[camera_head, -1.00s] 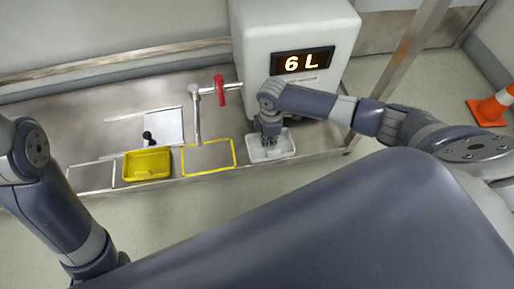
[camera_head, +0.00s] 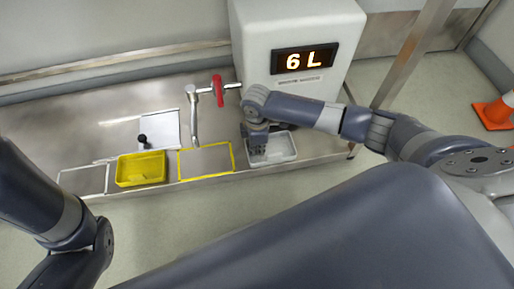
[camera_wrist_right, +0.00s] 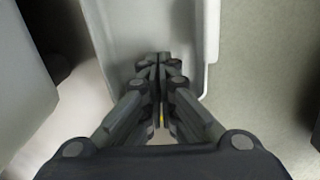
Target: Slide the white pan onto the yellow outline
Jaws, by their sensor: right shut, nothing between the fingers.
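The white pan (camera_head: 284,147) is a shallow tray on the steel bench, just right of the yellow outline (camera_head: 206,161) and apart from it. The outline is an empty rectangle. My right gripper (camera_head: 257,155) is shut and empty, pointing down at the pan's left part. In the right wrist view, the shut fingertips (camera_wrist_right: 160,62) overlap the inside of the pan (camera_wrist_right: 150,22), with a pan wall to their right. I cannot tell whether they touch it. My left arm shows at the left, but its gripper is out of view.
A yellow tray (camera_head: 140,169) stands left of the outline, beside a white outlined rectangle (camera_head: 84,180). A tap with a red handle (camera_head: 218,90) rises behind the outline. A white machine reading "6 L" (camera_head: 250,45) stands behind the pan.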

